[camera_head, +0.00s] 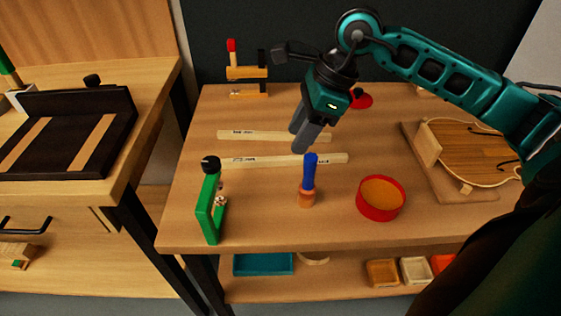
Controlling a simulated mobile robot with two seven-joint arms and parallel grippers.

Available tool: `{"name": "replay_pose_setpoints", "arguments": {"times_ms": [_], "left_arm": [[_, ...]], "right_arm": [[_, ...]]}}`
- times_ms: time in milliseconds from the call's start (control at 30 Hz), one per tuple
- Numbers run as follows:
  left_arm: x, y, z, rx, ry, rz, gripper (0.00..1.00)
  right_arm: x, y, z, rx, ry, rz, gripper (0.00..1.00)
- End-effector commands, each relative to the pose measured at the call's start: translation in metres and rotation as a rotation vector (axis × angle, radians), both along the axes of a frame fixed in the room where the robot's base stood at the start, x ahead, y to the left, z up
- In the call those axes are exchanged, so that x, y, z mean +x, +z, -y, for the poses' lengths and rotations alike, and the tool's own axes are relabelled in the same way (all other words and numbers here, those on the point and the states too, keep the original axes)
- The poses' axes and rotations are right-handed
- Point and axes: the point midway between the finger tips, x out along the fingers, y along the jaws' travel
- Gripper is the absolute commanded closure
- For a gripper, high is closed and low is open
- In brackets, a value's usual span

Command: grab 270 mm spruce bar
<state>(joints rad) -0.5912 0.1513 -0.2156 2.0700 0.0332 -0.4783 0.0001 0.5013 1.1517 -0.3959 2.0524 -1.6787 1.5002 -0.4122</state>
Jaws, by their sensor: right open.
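Two pale spruce bars lie flat on the bench top, roughly side by side. The back bar (240,134) looks a little shorter; the front bar (255,161) looks longer. Both carry small dark markings too small to read, so I cannot tell which is the 270 mm one. My right gripper (299,142) points down over the bars, its two grey fingers apart with nothing between them. The fingers hide parts of the bars behind them; I cannot tell their exact height. My left gripper is not in view.
A green clamp (211,205) stands upright by the front bar's left end. A blue-handled tool (309,175) stands just in front of that bar. A red bowl (382,210) and a violin body (465,150) are right. A wooden clamp (247,73) stands behind.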

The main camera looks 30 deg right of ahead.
Motion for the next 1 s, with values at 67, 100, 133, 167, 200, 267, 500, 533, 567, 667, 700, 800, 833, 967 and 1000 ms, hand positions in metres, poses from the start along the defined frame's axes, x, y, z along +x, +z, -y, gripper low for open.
{"name": "replay_pose_setpoints", "arguments": {"times_ms": [67, 100, 133, 167, 200, 267, 500, 533, 567, 667, 700, 800, 833, 967, 1000], "left_arm": [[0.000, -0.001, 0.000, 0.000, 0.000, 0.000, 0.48], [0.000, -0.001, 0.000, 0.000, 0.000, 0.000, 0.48], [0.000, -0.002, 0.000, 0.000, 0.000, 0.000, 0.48], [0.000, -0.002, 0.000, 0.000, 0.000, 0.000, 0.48], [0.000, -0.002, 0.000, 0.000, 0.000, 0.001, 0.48], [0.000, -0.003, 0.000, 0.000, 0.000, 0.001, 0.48], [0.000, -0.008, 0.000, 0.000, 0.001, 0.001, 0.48], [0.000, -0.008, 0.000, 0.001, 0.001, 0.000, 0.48], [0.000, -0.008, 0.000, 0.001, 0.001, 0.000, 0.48], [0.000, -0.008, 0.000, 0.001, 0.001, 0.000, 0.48], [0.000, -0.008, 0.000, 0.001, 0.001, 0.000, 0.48], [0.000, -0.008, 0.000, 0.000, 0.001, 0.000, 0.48], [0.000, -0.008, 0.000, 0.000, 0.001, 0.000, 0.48], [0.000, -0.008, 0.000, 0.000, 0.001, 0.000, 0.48], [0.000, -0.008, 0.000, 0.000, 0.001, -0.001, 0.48]], "right_arm": [[0.001, -0.008, -0.003, 0.001, 0.001, -0.002, 0.55], [0.002, -0.010, -0.003, 0.000, 0.000, -0.001, 0.55], [0.002, -0.011, -0.004, 0.000, 0.000, -0.001, 0.55], [0.003, -0.013, -0.004, 0.001, 0.001, -0.002, 0.55], [0.004, -0.016, -0.006, 0.002, 0.001, -0.002, 0.55], [0.007, -0.023, -0.008, 0.002, 0.001, -0.002, 0.55], [0.018, -0.054, -0.017, 0.001, 0.000, 0.000, 0.55], [0.018, -0.055, -0.018, 0.001, 0.001, 0.000, 0.55], [0.019, -0.057, -0.018, 0.001, 0.001, 0.000, 0.55], [0.019, -0.058, -0.019, 0.000, 0.001, 0.000, 0.55], [0.019, -0.058, -0.019, -0.001, 0.001, 0.001, 0.55], [0.019, -0.058, -0.019, -0.001, 0.001, 0.001, 0.55], [0.019, -0.058, -0.019, -0.001, 0.001, 0.001, 0.57], [0.019, -0.058, -0.018, -0.001, 0.001, 0.001, 0.70], [0.019, -0.058, -0.018, -0.001, 0.001, 0.001, 0.73]]}}
